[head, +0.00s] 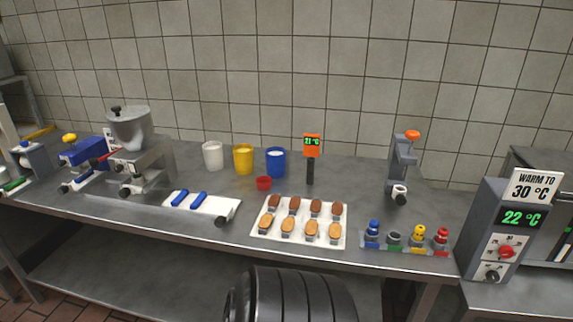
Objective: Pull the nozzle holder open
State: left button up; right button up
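A low rack (378,246) with nozzle-like pieces in blue, dark grey, yellow and red stands at the front right of the steel counter. Behind it is a grey upright device (404,160) with an orange knob on top and a white cup-like piece with a dark end low at its front. No label shows which of these is the nozzle holder, and I cannot tell whether it is open or shut. Neither of my grippers is in view.
A steel counter (330,182) holds a white tray (256,229) of brown and tan biscuits. White, yellow and blue cups (275,163), an orange display (312,146), a hopper machine (130,130) and a white board (215,206) with blue pieces stand around. A warming box (495,245) is at right.

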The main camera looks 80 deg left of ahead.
aim_at(148, 174)
jog(key=u, duration=3.8)
